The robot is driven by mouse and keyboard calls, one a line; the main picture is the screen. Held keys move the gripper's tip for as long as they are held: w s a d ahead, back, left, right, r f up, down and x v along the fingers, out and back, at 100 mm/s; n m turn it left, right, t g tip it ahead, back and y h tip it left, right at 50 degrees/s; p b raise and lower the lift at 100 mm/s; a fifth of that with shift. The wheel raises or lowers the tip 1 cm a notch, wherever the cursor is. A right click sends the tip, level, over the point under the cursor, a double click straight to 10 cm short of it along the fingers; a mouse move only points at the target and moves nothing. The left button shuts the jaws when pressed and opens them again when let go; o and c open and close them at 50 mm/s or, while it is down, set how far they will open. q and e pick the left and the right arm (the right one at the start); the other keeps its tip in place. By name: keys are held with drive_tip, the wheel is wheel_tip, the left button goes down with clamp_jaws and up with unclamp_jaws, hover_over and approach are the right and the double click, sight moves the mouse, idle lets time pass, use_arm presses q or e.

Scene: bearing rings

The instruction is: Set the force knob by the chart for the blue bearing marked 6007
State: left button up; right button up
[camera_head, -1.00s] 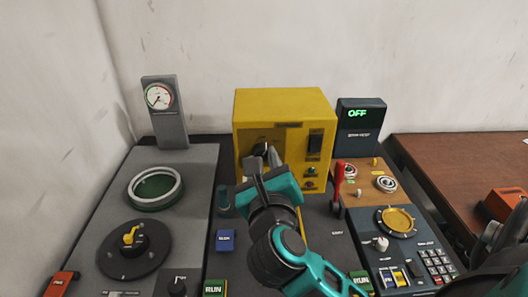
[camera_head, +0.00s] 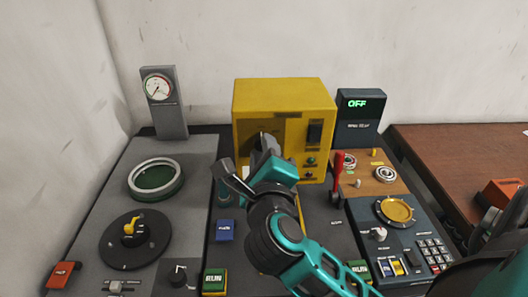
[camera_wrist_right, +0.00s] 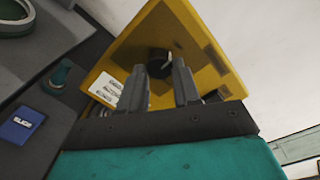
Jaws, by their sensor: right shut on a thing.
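The yellow box (camera_head: 285,105) stands at the back middle of the bench. A round black knob (camera_wrist_right: 160,58) on its front face shows between my fingertips in the right wrist view. My right gripper (camera_head: 244,153) is shut on this knob and turned at a tilt; it also shows in the right wrist view (camera_wrist_right: 160,75). In the head view the gripper mostly hides the knob. A white printed label (camera_wrist_right: 108,88) sits on the box front, too small to read. I cannot make out a blue bearing marked 6007.
A red lever (camera_head: 337,180) stands just right of the box. Two bearing rings lie on the brown panel (camera_head: 365,178). A display (camera_head: 360,104) reads OFF. A dial gauge (camera_head: 158,88) and a black turntable (camera_head: 135,240) are at left.

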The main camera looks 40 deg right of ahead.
drive_tip(key=shift+r, duration=0.1)
drive_tip(key=o, duration=1)
drive_tip(key=shift+o, duration=0.2)
